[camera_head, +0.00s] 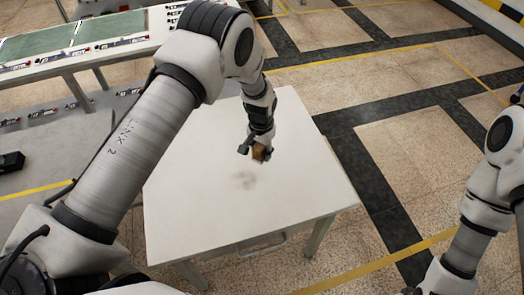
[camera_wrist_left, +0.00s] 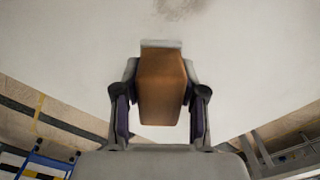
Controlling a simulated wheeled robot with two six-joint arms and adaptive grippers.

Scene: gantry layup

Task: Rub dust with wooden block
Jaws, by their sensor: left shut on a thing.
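The wooden block (camera_head: 261,153) is brown and sits between the fingers of my left gripper (camera_head: 256,150), above the white table (camera_head: 190,220). In the left wrist view my left gripper (camera_wrist_left: 160,100) is shut on the wooden block (camera_wrist_left: 162,85), with one finger on each side of it. The dust (camera_head: 243,180) is a grey smudge near the middle of the tabletop, just below the block in the head view. Part of the dust (camera_wrist_left: 180,6) also shows at the top edge of the left wrist view, apart from the block. My right gripper is not in view.
The rest of the tabletop is clear. A long bench (camera_head: 100,58) with green panels (camera_head: 112,27) stands at the back left. A small black object (camera_head: 11,162) lies on a grey surface at the far left. Tiled floor with yellow lines is open to the right.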

